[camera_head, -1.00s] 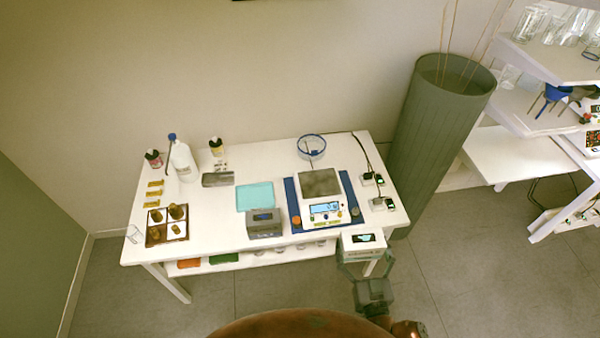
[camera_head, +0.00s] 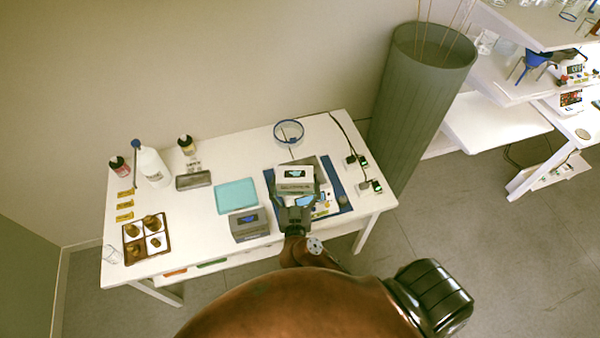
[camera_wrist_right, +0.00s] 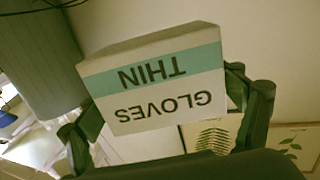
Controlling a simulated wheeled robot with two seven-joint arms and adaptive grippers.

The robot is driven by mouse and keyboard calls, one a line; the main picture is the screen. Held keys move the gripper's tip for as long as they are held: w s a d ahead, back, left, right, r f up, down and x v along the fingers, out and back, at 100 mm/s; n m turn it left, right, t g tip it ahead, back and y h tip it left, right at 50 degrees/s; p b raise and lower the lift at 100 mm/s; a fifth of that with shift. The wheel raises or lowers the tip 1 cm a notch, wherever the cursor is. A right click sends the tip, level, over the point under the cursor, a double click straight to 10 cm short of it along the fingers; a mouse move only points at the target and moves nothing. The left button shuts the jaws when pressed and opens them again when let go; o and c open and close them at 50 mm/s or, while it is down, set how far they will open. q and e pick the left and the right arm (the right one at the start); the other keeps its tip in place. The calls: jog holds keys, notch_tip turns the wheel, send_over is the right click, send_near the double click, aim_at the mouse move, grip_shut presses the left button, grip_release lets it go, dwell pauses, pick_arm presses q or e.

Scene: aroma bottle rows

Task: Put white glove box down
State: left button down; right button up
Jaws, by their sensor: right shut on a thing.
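The white glove box (camera_head: 294,179) is in my right gripper (camera_head: 294,200), in front of the scale (camera_head: 325,205) in the head view. The box hides much of the scale and its plate. In the right wrist view the box (camera_wrist_right: 155,78) shows a teal band and the upside-down words "GLOVES" and "THIN". The fingers of my right gripper (camera_wrist_right: 165,115) are on both sides of it. A grey box (camera_head: 250,226) with a dark label stands on the table just left of the gripper. My left gripper is not in view.
The white table (camera_head: 232,155) holds a teal mat (camera_head: 236,196), a blue-rimmed glass dish (camera_head: 288,132), a white bottle (camera_head: 152,166) and a brown sample tray (camera_head: 134,232). Small black-screened devices stand at its right edge. A tall green bin (camera_head: 420,95) stands right of the table.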

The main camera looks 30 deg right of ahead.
jog(key=shift+w+d+r+m+g+h, duration=0.35)
jog(key=shift+w+d+m+g+h, duration=0.1)
jog(key=shift+m+h, duration=0.2)
jog(key=w+d+f+b, duration=0.1)
jog(key=w+d+f, duration=0.1)
jog(key=w+f, duration=0.1)
jog(key=w+d+f+b, duration=0.1)
jog(key=w+d+f, duration=0.1)
jog(key=w+d, duration=0.1)
jog(key=w+d+f+b, duration=0.1)
jog(key=w+d+f, duration=0.2)
jog(key=shift+w+f+b, duration=0.3)
jog(key=shift+w+d+f, duration=0.2)
jog(key=shift+f, duration=0.15)
jog(key=f, duration=0.1)
jog(key=f+b, duration=0.2)
jog(key=shift+w+d+f, duration=0.2)
jog(key=shift+w+f, duration=0.05)
jog(key=shift+f, duration=0.15)
jog(key=shift+r, duration=0.15)
jog(key=o, duration=1.4)
